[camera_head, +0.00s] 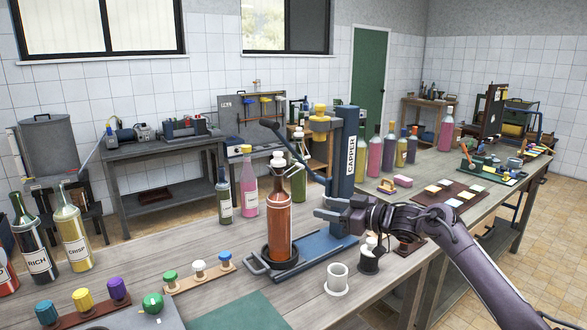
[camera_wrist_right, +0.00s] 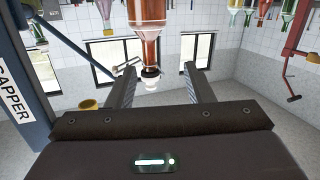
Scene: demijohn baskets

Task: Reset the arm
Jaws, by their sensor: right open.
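My right gripper (camera_head: 318,208) reaches in from the right of the head view. It is open and empty, just right of an orange-brown bottle (camera_head: 278,222). In the right wrist view its two fingers (camera_wrist_right: 162,88) are spread, with the bottle (camera_wrist_right: 146,32) ahead of them, upside down in the picture. The bottle stands upright in the round black seat of the blue capper (camera_head: 350,155) and has a white top. A gap shows between fingertips and bottle in the head view. My left gripper is not in view.
A white cup (camera_head: 337,280) and a dark pot (camera_head: 370,258) with a white-topped item stand below my right gripper. A pink bottle (camera_head: 248,185) and green bottles stand behind. A board of knobs (camera_head: 198,275) lies at the front left. Bare wood (camera_head: 140,250) shows left of the capper.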

